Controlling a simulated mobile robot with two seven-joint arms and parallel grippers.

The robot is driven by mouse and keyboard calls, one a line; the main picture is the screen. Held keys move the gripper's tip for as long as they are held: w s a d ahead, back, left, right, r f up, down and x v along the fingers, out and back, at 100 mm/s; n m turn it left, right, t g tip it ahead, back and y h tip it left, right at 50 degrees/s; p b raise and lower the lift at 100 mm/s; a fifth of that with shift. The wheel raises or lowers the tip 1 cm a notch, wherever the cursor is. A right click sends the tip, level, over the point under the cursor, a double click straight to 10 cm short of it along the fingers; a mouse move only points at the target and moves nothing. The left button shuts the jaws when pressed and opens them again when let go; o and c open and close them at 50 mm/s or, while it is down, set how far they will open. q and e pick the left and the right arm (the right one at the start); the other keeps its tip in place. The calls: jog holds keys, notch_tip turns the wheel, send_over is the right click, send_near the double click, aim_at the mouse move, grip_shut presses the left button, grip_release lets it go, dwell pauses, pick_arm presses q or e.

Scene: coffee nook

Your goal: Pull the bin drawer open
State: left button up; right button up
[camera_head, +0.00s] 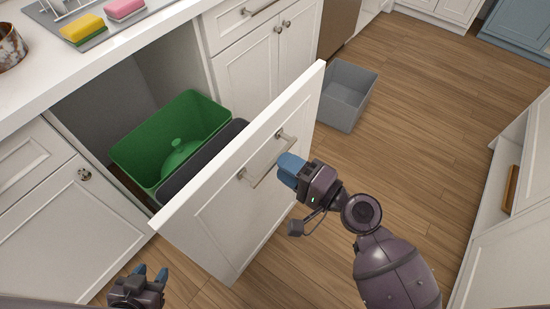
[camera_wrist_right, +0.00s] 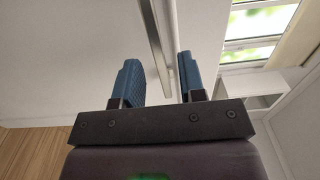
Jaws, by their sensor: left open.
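The bin drawer (camera_head: 215,195) is pulled out from the cabinet, its white front standing well away from the opening. A green bin (camera_head: 140,147) and a dark bin (camera_head: 190,170) show behind the front. My right gripper (camera_head: 287,168) is at the drawer's metal bar handle (camera_head: 258,180). In the right wrist view, the handle bar (camera_wrist_right: 154,45) runs between the parted blue fingers of this gripper (camera_wrist_right: 160,78), with visible gaps beside it. My left gripper (camera_head: 150,273) is open and empty at the bottom left, apart from the drawer.
A grey open box (camera_head: 347,95) stands on the wooden floor beyond the drawer. The counter (camera_head: 120,50) holds a yellow sponge (camera_head: 82,29) and a pink sponge (camera_head: 124,9) on a grey mat. White cabinets (camera_head: 510,240) stand at the right. The floor between (camera_head: 430,120) is clear.

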jog(key=shift+x, duration=1.7)
jog(key=shift+c, duration=0.3)
grip_shut()
jog(key=shift+d, duration=0.1)
